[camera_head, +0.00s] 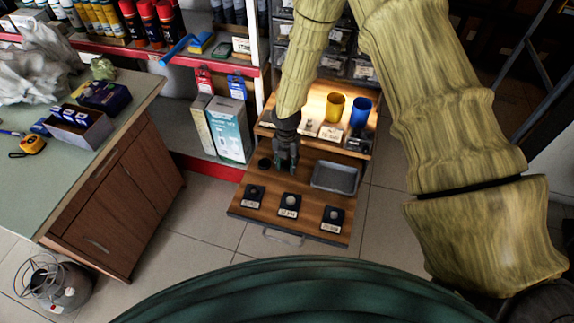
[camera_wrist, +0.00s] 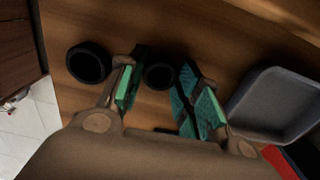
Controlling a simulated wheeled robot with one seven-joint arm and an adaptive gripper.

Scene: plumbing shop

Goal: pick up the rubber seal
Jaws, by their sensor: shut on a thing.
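The rubber seal, a small black ring (camera_wrist: 159,76), shows between the two green-padded fingers of my gripper (camera_wrist: 162,84) in the wrist view. The gripper is shut on it, low over the wooden board (camera_wrist: 215,45). Whether the seal is clear of the board cannot be told. In the head view my gripper (camera_head: 285,163) points down at the middle of the pull-out board (camera_head: 268,222) and hides the seal. A larger black ring (camera_wrist: 88,63) lies on the board left of the fingers; it also shows in the head view (camera_head: 264,163).
A grey tray (camera_head: 335,178) sits right of the gripper. Three black blocks with labels, one at the left (camera_head: 253,195), stand along the board's front. Behind are a yellow cup (camera_head: 334,107) and a blue cup (camera_head: 360,112). A green-topped counter (camera_head: 110,125) stands left.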

